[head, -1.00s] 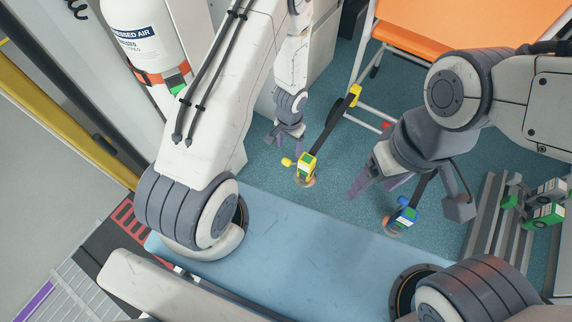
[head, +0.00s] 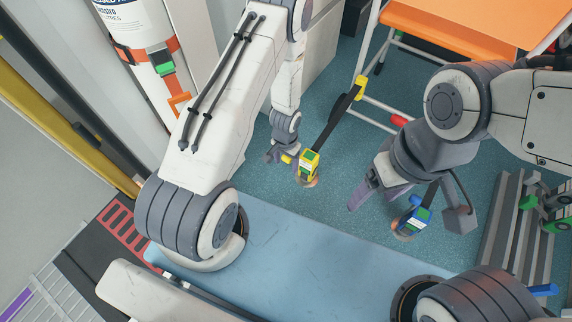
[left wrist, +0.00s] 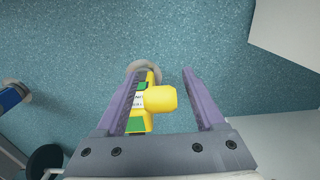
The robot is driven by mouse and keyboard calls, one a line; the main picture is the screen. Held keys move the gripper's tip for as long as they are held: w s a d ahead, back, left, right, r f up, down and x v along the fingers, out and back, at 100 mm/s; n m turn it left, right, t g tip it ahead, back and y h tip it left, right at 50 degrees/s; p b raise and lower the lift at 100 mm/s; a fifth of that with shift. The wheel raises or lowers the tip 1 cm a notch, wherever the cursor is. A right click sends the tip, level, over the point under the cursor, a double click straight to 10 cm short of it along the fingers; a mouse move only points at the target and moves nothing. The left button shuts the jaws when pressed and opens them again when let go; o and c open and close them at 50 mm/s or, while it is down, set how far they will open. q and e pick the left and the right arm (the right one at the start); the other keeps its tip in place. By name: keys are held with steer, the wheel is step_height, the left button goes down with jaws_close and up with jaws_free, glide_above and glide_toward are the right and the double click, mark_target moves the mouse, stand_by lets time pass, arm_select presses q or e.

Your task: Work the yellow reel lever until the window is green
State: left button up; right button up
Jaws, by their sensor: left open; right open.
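The yellow reel (head: 309,169) stands on the floor with a black strap running up from it to a yellow end piece (head: 361,88). Green patches show on its housing; I cannot tell which is the window. Its yellow lever (head: 287,159) sticks out toward my left gripper (head: 278,156). In the left wrist view the lever's knob (left wrist: 160,100) lies between the two open fingers of the left gripper (left wrist: 160,88), with a gap on the right side.
An orange-topped stand (head: 450,32) with white legs is at the back right. Grey rails (head: 510,225) with green-marked hardware are at the right. A light-blue surface (head: 300,258) lies in front. An air cylinder (head: 138,65) is strapped at upper left. Teal floor is clear between the reels.

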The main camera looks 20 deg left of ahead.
arm_select(q)
steer(key=shift+f, duration=0.15)
jaws_close()
stand_by(1.4)
